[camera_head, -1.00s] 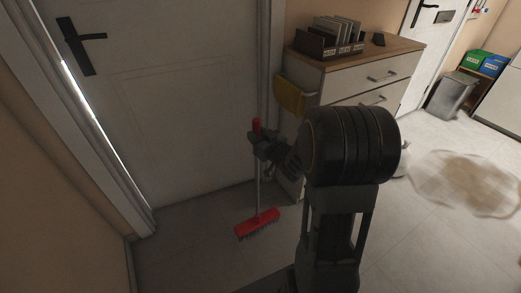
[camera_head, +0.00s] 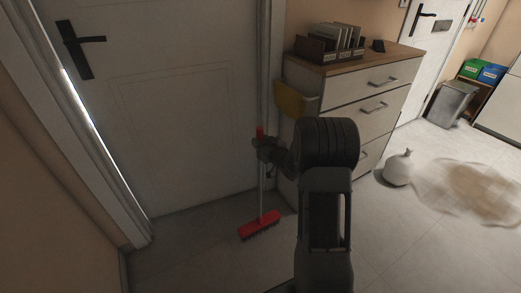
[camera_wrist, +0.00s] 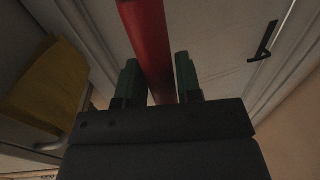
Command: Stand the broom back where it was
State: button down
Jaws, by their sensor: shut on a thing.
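The broom (camera_head: 261,190) has a red head (camera_head: 260,225) with dark bristles, a grey stick and a red grip at the top. It stands nearly upright, head down at the floor, in front of the white door and left of the drawer cabinet. My gripper (camera_head: 261,148) is shut on the broom near the top of its stick. In the wrist view the broom's red grip (camera_wrist: 148,40) runs up between the two green fingers of my gripper (camera_wrist: 160,84). Whether the bristles touch the floor is hard to tell.
The white door (camera_head: 160,110) with a black handle is behind the broom. The drawer cabinet (camera_head: 350,92) stands to the right, with a yellow cloth or holder (camera_head: 289,101) on its side.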

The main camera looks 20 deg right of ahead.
jog(key=shift+f+b, duration=0.5)
jog(key=shift+f, duration=1.05)
jog(key=c, duration=0.8)
grip_release()
jog(key=shift+f, duration=0.1)
jog(key=shift+s+r, duration=0.2)
jog(key=shift+r, duration=0.05)
jog(key=p+v, duration=0.2)
jog(key=v, duration=0.9)
jog(key=shift+s, duration=0.35)
